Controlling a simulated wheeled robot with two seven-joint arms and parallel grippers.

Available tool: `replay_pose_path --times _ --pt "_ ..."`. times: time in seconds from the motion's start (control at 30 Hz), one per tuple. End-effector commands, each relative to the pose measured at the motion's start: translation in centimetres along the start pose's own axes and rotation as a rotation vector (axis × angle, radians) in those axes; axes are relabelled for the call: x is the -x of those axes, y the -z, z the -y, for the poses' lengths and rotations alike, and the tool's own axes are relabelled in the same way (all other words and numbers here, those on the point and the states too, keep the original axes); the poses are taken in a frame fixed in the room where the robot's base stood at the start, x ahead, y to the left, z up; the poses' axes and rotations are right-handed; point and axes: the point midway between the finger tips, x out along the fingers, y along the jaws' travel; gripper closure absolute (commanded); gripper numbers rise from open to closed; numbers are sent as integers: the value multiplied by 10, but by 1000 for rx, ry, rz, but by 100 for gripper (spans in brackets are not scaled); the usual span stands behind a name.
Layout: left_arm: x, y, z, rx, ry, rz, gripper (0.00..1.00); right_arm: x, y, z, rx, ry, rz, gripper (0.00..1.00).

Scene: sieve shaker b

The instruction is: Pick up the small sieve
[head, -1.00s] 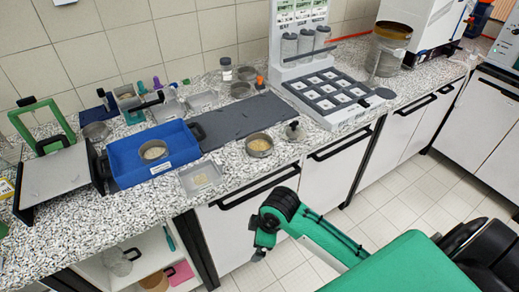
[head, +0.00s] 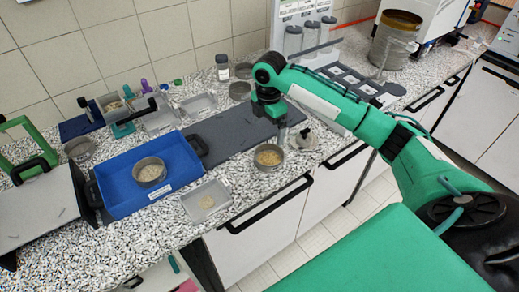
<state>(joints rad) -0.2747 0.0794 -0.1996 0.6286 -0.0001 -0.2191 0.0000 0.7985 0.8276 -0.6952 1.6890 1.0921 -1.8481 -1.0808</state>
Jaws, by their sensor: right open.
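Several small round metal vessels could be the small sieve; I cannot tell which it is. One with pale grains, a round vessel (head: 268,159), stands on the counter at the front edge of the dark grey mat. Another round vessel (head: 150,173) with pale grains sits inside the blue tray (head: 121,203). My right gripper (head: 282,138) points down over the mat's front part, just behind and right of the grain-filled vessel on the counter. It is open and looks empty; its fingertips are small and partly unclear. My left gripper is out of view.
A lidded dish (head: 304,139) stands close right of my right gripper. A clear square tray (head: 206,203) lies in front of the blue tray. The grey mat (head: 228,131) is bare at its left. More round dishes (head: 240,91) and a jar (head: 222,67) stand behind it.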

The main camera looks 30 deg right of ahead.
Motion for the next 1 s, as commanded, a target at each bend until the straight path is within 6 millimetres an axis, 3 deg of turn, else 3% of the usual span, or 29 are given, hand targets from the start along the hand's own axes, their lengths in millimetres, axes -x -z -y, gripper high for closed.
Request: replay_pose_path --times 0.13,0.3,0.43,0.57,0.77,1.0 --pt "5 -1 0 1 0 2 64 -13 -2 1 1 7 0 0" --pt "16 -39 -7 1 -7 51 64 -47 -2 1 0 6 0 0" --pt "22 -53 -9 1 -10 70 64 -69 -1 0 0 5 0 0" --pt "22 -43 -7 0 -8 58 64 -82 -1 0 1 3 0 0" --pt "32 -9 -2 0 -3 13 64 -96 -3 1 -1 4 1 0" --pt "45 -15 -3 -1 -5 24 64 -130 -4 2 0 4 1 0"
